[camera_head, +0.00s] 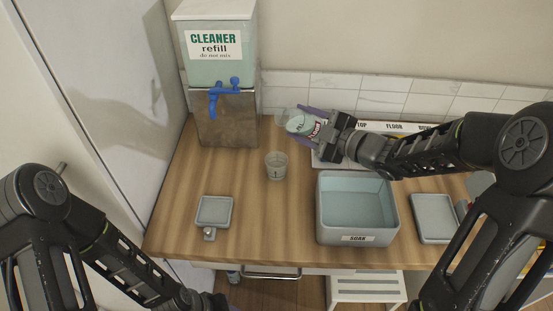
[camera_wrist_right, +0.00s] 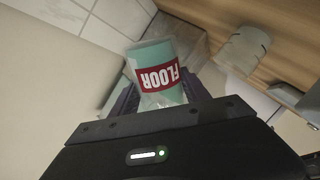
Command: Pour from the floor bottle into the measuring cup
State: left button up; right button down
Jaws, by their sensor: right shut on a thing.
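The floor bottle (camera_head: 298,123), pale green with a red band, is in my right gripper (camera_head: 312,126), raised and tilted with one end toward the left. In the right wrist view the bottle (camera_wrist_right: 156,72) sits between the purple fingers (camera_wrist_right: 163,100), its FLOOR label upside down. The clear measuring cup (camera_head: 276,167) stands upright on the wooden counter, below and left of the bottle in the head view, apart from it. The cup also shows in the right wrist view (camera_wrist_right: 244,49). No stream is visible. My left gripper is mostly cut off at the bottom edge; its fingers' opening is unclear.
A cleaner dispenser (camera_head: 220,75) with a blue tap stands at the back left. A grey SOAK bin (camera_head: 358,238) stands front right, between two grey dishes (camera_head: 214,211) (camera_head: 433,219). A labelled white board (camera_head: 397,127) lies behind my right arm. Counter (camera_head: 262,222) is clear in front of the cup.

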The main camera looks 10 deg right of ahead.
jog(key=shift+w+d+f+n+h+b, duration=0.1)
jog(key=shift+d+f+n+h+b, duration=0.1)
jog(key=shift+n+b, duration=0.35)
jog(key=shift+w+d+f+n+h+b, duration=0.1)
jog(key=shift+f+n+h+b, duration=0.1)
jog(key=shift+n+b, duration=0.3)
dwell(3.0)
jog(key=shift+d+r+n+h+b, duration=0.1)
jog(key=shift+r+n+h+b, duration=0.25)
jog(key=shift+n, duration=0.3)
dwell(1.8)
jog(key=shift+f+n+b, duration=0.2)
jog(key=shift+n+b, duration=0.2)
jog(key=shift+b, duration=0.55)
dwell(0.6)
